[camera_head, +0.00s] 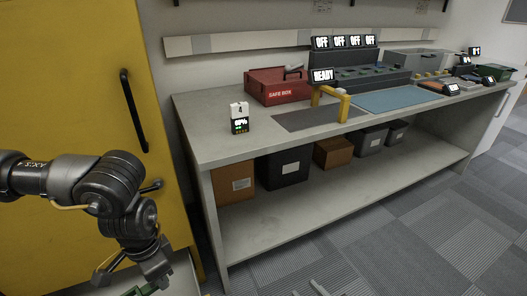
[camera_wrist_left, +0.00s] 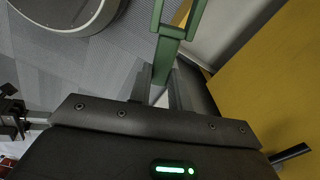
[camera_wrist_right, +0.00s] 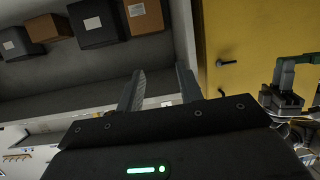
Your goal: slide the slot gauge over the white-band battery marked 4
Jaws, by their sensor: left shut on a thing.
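The battery marked 4 (camera_head: 239,110) stands upright on the bench near its left front corner. It has a white upper part with a 4 and a dark lower part with a lit percentage display. My left gripper (camera_wrist_left: 160,92) is shut on the slot gauge (camera_wrist_left: 166,55), a green frame. The gauge also shows at the right of the right wrist view (camera_wrist_right: 285,72). In the head view my left gripper is low at the left, below and apart from the battery, with the gauge mostly cut off. My right gripper (camera_wrist_right: 160,88) is open and empty.
The grey bench (camera_head: 215,150) has a red safe box (camera_head: 275,90), a yellow arch (camera_head: 345,98), a dark mat and a blue mat (camera_head: 398,100). Several bins stand on its lower shelf (camera_head: 300,195). A yellow cabinet (camera_head: 75,80) rises at the left. Bench top around the battery is clear.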

